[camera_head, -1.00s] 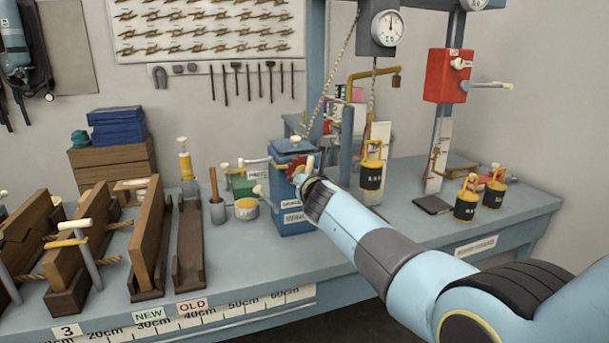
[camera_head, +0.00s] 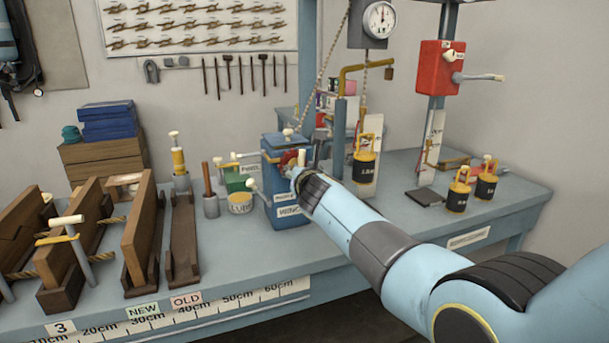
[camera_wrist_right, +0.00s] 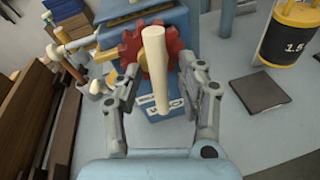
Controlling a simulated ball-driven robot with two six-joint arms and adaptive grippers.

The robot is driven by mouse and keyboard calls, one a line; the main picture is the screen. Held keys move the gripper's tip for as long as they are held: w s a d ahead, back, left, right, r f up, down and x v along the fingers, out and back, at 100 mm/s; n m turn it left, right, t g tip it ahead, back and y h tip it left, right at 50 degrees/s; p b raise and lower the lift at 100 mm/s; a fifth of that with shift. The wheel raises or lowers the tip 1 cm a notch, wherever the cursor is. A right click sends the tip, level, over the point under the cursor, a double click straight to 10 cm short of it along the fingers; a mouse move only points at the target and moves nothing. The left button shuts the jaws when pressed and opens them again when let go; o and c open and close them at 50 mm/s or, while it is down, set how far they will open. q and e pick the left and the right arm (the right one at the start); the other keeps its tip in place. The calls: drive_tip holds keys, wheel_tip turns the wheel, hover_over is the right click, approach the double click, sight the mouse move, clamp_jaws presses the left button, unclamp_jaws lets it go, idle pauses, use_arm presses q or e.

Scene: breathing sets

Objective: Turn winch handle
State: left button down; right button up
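The winch is a blue box (camera_head: 287,208) with a "WINCH" label, standing on the bench. A red toothed wheel (camera_wrist_right: 133,50) is on its front, with a cream handle (camera_wrist_right: 155,65) sticking out toward the right wrist camera. The handle also shows in the head view (camera_head: 302,158). My right gripper (camera_wrist_right: 160,82) is open, one finger on each side of the handle. Gaps show between the handle and both fingers. In the head view my right gripper (camera_head: 305,172) is at the winch front, its fingers partly hidden. My left gripper is not in view.
Left of the winch stand a green box (camera_head: 238,180), a small tin (camera_head: 240,203) and wooden racks (camera_head: 145,240). To the right are several yellow-black weights (camera_head: 365,167) and a red box with a crank (camera_head: 440,68). Bare bench lies before the winch.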

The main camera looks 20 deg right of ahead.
drive_tip(key=v, duration=1.1)
drive_tip(key=shift+s+d, duration=0.15)
drive_tip(key=shift+s, duration=0.25)
drive_tip(key=shift+r, duration=0.1)
